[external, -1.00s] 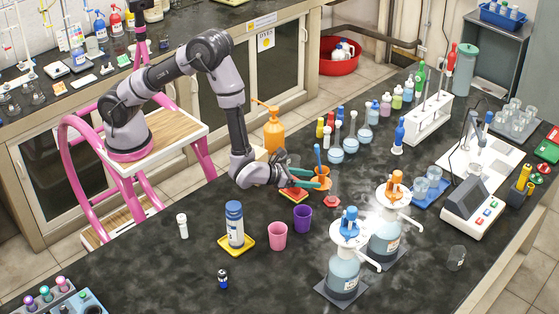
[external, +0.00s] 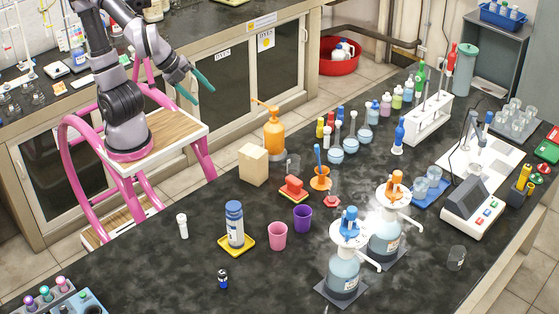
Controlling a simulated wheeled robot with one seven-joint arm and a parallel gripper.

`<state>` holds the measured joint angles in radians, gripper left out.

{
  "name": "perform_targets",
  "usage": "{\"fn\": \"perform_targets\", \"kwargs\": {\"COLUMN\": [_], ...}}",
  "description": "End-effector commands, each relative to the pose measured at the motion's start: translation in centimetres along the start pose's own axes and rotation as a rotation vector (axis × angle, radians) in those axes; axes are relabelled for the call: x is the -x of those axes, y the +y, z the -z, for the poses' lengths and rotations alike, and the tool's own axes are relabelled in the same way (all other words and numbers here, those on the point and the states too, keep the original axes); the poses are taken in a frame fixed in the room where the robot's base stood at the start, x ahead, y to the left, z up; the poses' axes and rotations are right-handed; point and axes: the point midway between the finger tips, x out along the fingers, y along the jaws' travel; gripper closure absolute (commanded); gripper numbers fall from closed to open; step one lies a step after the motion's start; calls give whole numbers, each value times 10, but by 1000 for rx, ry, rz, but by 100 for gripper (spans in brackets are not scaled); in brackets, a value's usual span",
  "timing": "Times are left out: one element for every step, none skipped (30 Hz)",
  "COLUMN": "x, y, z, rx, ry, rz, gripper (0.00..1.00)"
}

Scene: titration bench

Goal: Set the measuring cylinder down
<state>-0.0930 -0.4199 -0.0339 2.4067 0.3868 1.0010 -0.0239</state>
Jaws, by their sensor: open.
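The measuring cylinder (external: 332,201) looks to be the clear, hard-to-see tube on a red hexagonal foot. It stands upright on the dark bench top (external: 195,265), right of a red block-like item (external: 293,188) and just in front of an orange holder (external: 320,180) with a blue stick. My gripper (external: 201,89), with teal fingers, is up at the left, above and away from the bench. It is open and nothing shows between its fingers. The cylinder's clear upper part is hard to make out.
A purple cup (external: 302,219) and pink cup (external: 277,235) stand front left of the cylinder. Two dispenser bottles (external: 343,272) (external: 385,235) stand to the right. A beige block (external: 253,165) and orange pump bottle (external: 273,132) stand behind.

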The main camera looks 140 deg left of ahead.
Motion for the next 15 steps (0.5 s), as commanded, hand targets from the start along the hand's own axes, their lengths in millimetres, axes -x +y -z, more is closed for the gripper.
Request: {"fn": "perform_targets", "kwargs": {"x": [18,27,37,44,50,58,63,67,71,74,76,77,78,78,79], "y": [13,20,30,36,41,48,52,56,59,62,63,65,66,66,66], "z": [-2,-2,-2,-2,-2,-2,-2,-2,-2,-1,-1,-1,-1,-1,-1], "rx": [65,100,144,173,200,230,250,266,283,293,300,308,311,313,313], "ry": [75,114,164,198,229,266,290,311,333,346,355,364,368,370,371], "rz": [-24,-42,-67,-85,-102,-123,-137,-148,-161,-170,-175,-182,-185,-186,-187], "gripper": [34,34,34,34,34,34,34,34,34,34,34,34,34,34,34]}}
